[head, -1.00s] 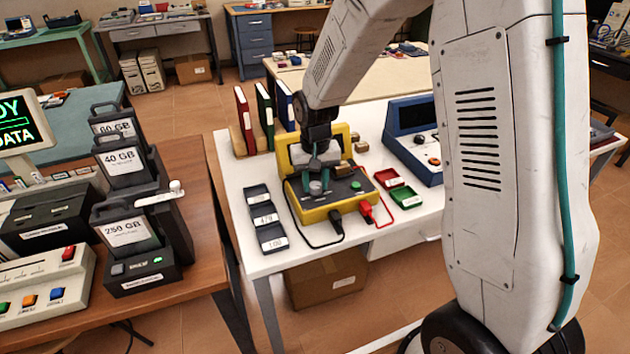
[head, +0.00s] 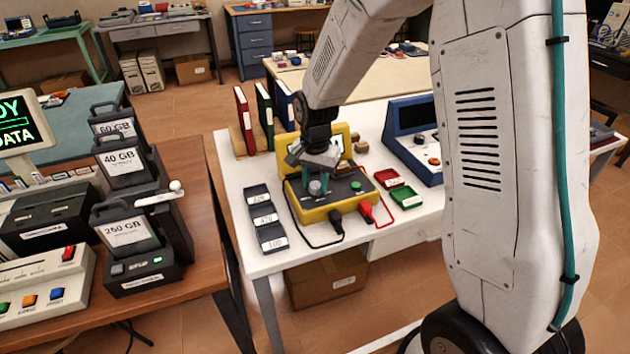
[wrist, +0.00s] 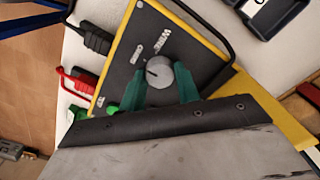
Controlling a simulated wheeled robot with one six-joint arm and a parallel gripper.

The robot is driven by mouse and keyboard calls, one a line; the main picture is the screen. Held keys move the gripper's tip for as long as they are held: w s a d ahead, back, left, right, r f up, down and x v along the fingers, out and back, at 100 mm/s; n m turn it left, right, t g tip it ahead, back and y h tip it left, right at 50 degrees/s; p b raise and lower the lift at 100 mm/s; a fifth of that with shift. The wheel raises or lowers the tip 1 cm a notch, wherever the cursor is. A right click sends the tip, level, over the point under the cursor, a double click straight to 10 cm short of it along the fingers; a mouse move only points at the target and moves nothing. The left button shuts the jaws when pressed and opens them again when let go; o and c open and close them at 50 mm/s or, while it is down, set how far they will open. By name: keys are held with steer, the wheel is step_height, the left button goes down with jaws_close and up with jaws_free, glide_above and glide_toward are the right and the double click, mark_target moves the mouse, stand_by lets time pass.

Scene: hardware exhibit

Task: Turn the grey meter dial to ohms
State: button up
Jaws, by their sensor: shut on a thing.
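The yellow meter (head: 322,212) with a dark top panel stands on the white table, its lid or screen part raised at the back. Its round grey dial (head: 315,187) is on the left of the panel; it also shows in the wrist view (wrist: 159,71). My gripper (wrist: 160,85) reaches down from above, its green fingers shut on the dial from both sides. A dark pointer mark shows on the dial, toward its left in the wrist view.
A green button (head: 356,185) and red and black plugs with leads (head: 366,210) are on the meter. Three dark labelled trays (head: 266,219) stand left, red (head: 388,177) and green (head: 406,197) trays right. A blue instrument (head: 415,135) stands farther right.

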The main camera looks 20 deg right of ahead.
mark_target(321, 200)
stand_by(0.4)
steer(key=o, duration=1)
steer(key=shift+r, duration=0.1)
step_height(321, 200, up, 8)
steer(key=shift+f, duration=0.15)
steer(key=s+d+r+n, duration=0.1)
steer(key=s+r+n, duration=0.2)
steer(key=s, duration=0.7)
steer(key=s+d+r+n+t, duration=0.1)
steer(key=s+r+n, duration=0.2)
steer(key=s+r, duration=0.3)
steer(key=s+d+r+n, duration=0.1)
steer(key=s+r, duration=0.3)
steer(key=s, duration=1)
steer(key=shift+s+r+n, duration=0.1)
steer(key=shift+r+n, duration=0.15)
steer(key=shift+n, duration=0.65)
